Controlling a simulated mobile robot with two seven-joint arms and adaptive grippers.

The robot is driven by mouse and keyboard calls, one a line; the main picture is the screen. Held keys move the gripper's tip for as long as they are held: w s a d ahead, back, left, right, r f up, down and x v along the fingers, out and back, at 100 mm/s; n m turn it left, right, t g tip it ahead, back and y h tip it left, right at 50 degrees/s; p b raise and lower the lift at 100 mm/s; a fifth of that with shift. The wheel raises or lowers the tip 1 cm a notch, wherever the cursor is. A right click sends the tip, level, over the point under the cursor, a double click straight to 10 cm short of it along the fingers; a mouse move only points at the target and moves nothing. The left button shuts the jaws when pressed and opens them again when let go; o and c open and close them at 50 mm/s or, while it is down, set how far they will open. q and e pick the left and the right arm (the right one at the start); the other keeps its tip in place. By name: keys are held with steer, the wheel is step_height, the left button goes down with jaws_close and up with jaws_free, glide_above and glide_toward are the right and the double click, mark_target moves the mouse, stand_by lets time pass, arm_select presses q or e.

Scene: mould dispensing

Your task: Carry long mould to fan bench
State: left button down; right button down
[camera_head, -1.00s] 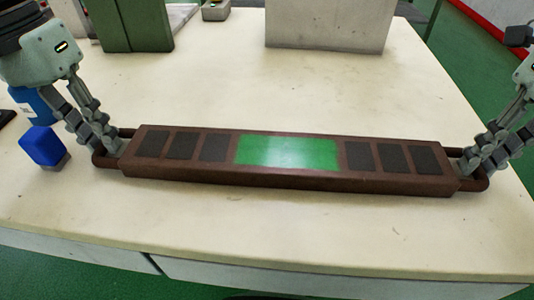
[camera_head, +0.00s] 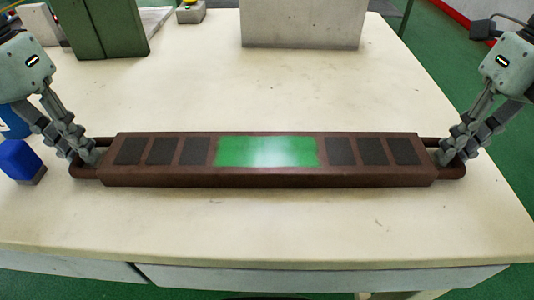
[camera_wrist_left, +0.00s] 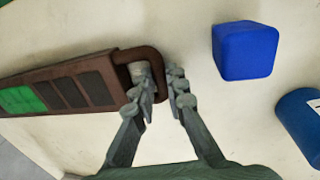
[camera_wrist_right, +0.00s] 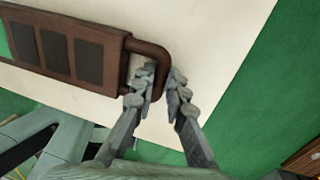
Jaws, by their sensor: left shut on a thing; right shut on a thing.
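The long mould (camera_head: 200,177) is a dark brown bar with a green panel in the middle, dark square pads on both sides and a loop handle at each end. It lies level across the front of the cream bench; I cannot tell whether it touches the top. My left gripper (camera_head: 88,155) is shut on its left handle, which also shows in the left wrist view (camera_wrist_left: 152,52). My right gripper (camera_head: 447,157) is shut on its right handle, seen too in the right wrist view (camera_wrist_right: 165,58). The fingers partly hide both handles.
The cream bench top (camera_head: 270,85) has free room behind the mould. A blue block (camera_head: 20,160) stands close by my left gripper, with a blue cylinder (camera_wrist_left: 302,122) near it. A green block (camera_head: 103,28) and a grey block (camera_head: 302,22) stand at the back.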

arm_select(q)
steer(key=shift+r, duration=0.1)
arm_select(e)
steer(key=shift+w+r, duration=0.1)
